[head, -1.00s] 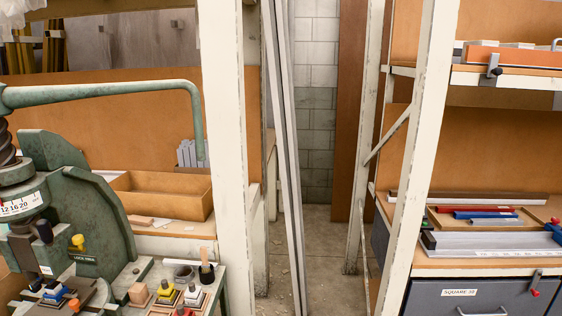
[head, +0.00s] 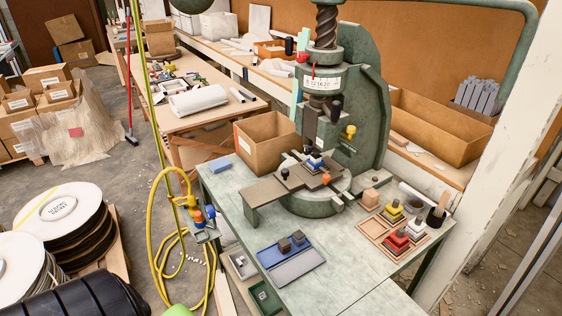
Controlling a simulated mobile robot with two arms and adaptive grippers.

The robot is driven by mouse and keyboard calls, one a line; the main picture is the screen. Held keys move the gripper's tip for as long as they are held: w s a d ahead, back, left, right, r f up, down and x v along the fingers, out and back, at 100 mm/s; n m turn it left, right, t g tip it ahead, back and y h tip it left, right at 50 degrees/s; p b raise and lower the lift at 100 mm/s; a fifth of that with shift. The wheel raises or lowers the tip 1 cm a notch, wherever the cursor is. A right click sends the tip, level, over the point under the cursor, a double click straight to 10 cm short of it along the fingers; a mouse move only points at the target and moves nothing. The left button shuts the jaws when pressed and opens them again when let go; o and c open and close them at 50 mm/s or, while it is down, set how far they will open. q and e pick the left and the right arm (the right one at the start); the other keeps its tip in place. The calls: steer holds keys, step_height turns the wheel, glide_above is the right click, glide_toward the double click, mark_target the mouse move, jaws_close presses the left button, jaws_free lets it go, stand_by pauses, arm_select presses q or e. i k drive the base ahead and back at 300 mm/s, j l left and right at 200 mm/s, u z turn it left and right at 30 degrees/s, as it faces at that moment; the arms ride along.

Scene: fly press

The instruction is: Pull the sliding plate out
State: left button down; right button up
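The green fly press (head: 372,110) stands on a grey-green metal bench. Its sliding plate (head: 262,195) is a dark flat bar on the round press bed, reaching out toward the left front. A small blue-and-white part (head: 315,162) sits on the plate's inner end, below the ram (head: 311,125). Small clamp knobs are around it, one of them orange.
On the bench are a blue tray with dark blocks (head: 290,255), a wooden tray with coloured holders (head: 398,235) and a cardboard box (head: 266,140). A yellow hose (head: 160,240) and cable reels (head: 62,215) are on the left.

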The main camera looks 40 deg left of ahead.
mark_target(297, 177)
steer(key=u, duration=1.05)
steer(key=k+u, duration=0.2)
